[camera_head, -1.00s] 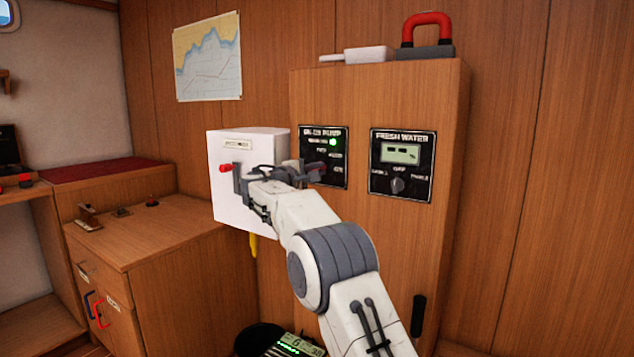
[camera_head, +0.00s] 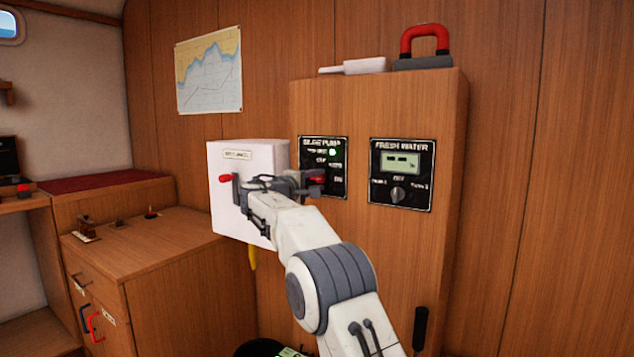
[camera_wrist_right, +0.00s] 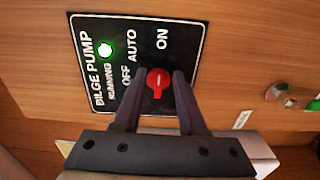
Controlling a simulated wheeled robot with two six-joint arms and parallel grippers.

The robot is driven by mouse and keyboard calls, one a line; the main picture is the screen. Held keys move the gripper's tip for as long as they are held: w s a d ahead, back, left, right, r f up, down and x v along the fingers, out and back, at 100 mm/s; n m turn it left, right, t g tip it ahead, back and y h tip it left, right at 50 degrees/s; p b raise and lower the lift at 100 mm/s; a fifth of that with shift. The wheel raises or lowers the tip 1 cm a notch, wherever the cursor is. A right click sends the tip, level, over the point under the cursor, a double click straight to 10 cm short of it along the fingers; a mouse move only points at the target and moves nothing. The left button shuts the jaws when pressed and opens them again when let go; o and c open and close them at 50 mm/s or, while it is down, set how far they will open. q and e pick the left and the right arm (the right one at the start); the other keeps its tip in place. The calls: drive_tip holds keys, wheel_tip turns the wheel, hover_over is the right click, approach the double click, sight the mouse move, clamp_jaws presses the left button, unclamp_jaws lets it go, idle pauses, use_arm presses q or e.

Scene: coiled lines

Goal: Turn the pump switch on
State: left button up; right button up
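The pump switch is a red knob (camera_wrist_right: 157,80) on the black bilge pump panel (camera_wrist_right: 100,40), marked OFF, AUTO and ON. The panel also shows in the head view (camera_head: 309,150), right of a white box, with the red knob partly covered by my gripper. A green lamp (camera_wrist_right: 106,50) beside RUNNING is lit. My right gripper (camera_wrist_right: 160,76) has one finger on each side of the knob, close to it. I cannot tell whether both fingers press on it. My left gripper is out of view.
The white box (camera_head: 226,195) with a red handle (camera_head: 225,178) stands out left of the panel. A fresh water panel (camera_head: 401,174) is to the right. A red-handled object (camera_head: 425,45) and a white one (camera_head: 362,67) lie on the cabinet top.

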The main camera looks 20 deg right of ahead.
idle(0.3)
drive_tip(key=shift+s+a, duration=0.25)
drive_tip(key=shift+a, duration=0.15)
drive_tip(key=b+v, duration=0.1)
drive_tip(key=v, duration=0.8)
drive_tip(key=shift+s+a, duration=0.2)
drive_tip(key=shift+s, duration=0.05)
